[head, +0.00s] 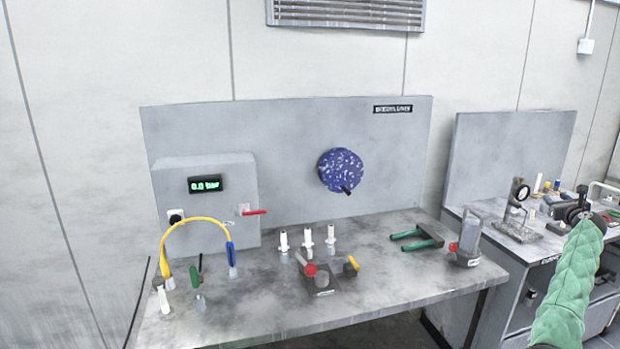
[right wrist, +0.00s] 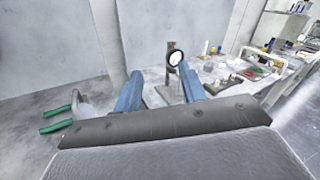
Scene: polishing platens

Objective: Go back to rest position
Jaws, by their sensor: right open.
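My right arm, in a green padded sleeve, comes in at the lower right of the head view. Its dark gripper (head: 579,207) is in front of the second bench at the right and hides part of it. In the right wrist view the two blue fingers of my right gripper (right wrist: 160,88) stand apart with nothing held between them. A round dial on a stand (right wrist: 174,58) shows beyond the gap. My left gripper is not in view.
The near bench (head: 250,312) carries a yellow hose (head: 195,221), white fittings (head: 307,237), green-handled pliers (head: 417,240) and a clear canister (head: 469,240). A blue speckled disc (head: 341,170) is on its back panel. The second bench holds a dial stand (head: 517,205) and small parts.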

